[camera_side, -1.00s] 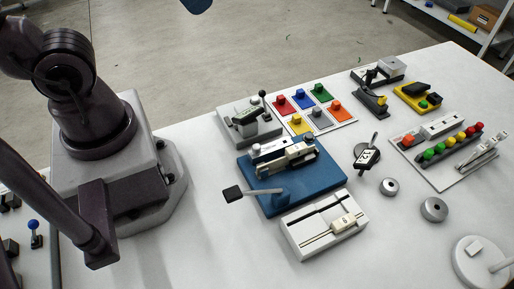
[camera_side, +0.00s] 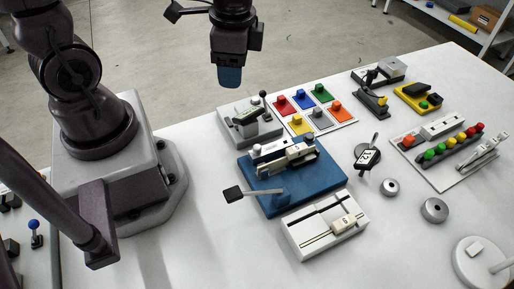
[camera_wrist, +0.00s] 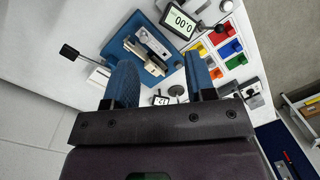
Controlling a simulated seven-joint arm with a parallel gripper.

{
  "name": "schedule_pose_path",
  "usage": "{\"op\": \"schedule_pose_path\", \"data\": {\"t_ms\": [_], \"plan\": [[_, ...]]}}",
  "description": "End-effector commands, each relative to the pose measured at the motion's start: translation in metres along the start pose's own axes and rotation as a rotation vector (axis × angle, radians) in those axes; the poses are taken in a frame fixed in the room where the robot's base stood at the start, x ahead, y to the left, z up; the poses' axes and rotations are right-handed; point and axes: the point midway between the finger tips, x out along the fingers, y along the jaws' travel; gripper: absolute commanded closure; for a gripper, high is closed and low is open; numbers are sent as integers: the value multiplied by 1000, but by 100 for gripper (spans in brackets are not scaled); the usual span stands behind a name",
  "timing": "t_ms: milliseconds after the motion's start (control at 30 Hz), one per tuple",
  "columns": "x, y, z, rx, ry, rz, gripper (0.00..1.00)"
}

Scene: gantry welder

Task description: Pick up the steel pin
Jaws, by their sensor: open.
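My gripper (camera_side: 229,78) hangs high over the back edge of the white table, above and left of the grey lever device. In the wrist view its two blue fingers stand apart, with nothing between the fingertips (camera_wrist: 160,62). I cannot clearly pick out a steel pin in either view. A blue fixture (camera_side: 263,201) in the table's middle carries a metal clamp-like carriage (camera_side: 286,158) and a black-ended lever (camera_side: 233,193). The fixture also shows in the wrist view (camera_wrist: 113,50), beyond the fingers.
A grey lever device (camera_side: 250,127) stands behind the fixture, with a board of coloured blocks (camera_side: 316,108) to its right. A white slider box (camera_side: 325,225) sits in front.

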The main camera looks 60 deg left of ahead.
Motion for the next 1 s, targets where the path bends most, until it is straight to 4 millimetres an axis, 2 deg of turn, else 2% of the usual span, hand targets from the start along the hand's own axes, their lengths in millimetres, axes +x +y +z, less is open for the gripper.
{"op": "schedule_pose_path", "data": {"t_ms": [33,100,200,333,500,800,1000], "plan": [[14,6,-8,108,-16,37,50],[28,14,-19,263,-9,73,50],[40,28,-37,489,32,105,50],[37,32,-53,698,91,65,50],[44,32,-55,774,103,54,50],[97,38,-57,775,100,58,50],[114,38,-59,770,102,53,50]]}}
